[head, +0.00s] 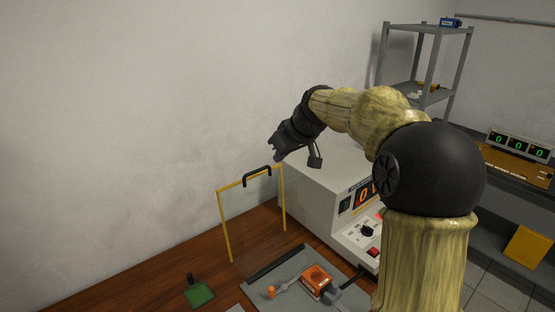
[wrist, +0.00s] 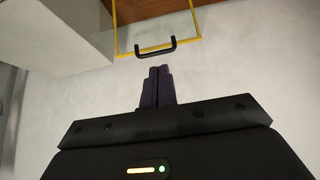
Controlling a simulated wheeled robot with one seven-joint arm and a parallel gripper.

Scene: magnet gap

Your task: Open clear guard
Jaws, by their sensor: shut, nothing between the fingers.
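The clear guard (head: 224,225) is a see-through panel with a yellow frame. It stands upright on the wooden bench beside the beige instrument, with a black handle (head: 257,176) on its top bar. In the wrist view the guard's yellow frame (wrist: 198,22) is at the top, and the black handle (wrist: 156,48) lies just beyond my fingertips. My gripper (head: 276,155) is above and to the right of the handle in the head view. In the wrist view my gripper (wrist: 159,70) has its fingers together and empty, apparently apart from the handle.
The beige instrument (head: 316,185) with a lit display stands right of the guard, close under my arm. A grey plate (head: 283,274) bears an orange device (head: 316,278). A green block (head: 199,294) lies at the front left. A grey shelf (head: 428,30) stands behind. The wall is bare.

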